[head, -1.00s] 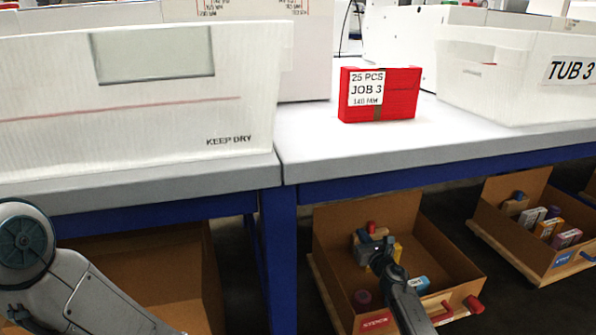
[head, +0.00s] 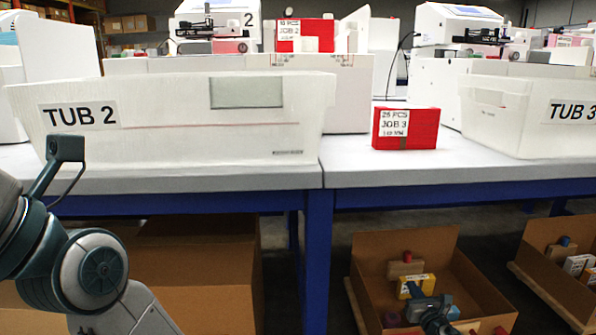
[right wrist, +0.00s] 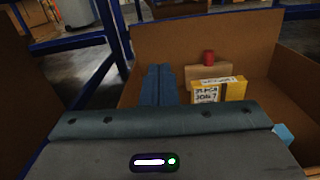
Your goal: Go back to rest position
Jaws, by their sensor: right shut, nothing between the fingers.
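My right gripper (head: 416,291) is shut and empty. In the head view it is low at the right, over an open cardboard box (head: 480,282) under the table. In the right wrist view its two blue-grey fingers (right wrist: 158,78) lie side by side, pointing toward the box's far wall. A yellow carton (head: 416,285) in the box is close to the fingertips; in the right wrist view this yellow carton (right wrist: 219,89) is just right of them. I cannot tell whether they touch. My left arm shows at the left edge, but its gripper is not in view.
White tubs, TUB 2 (head: 170,118) and TUB 3 (head: 515,118), stand on the tables with a red JOB 3 box (head: 405,128) between them. A blue table leg (head: 317,260) is left of the open box. Another open box (head: 560,265) is farther right.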

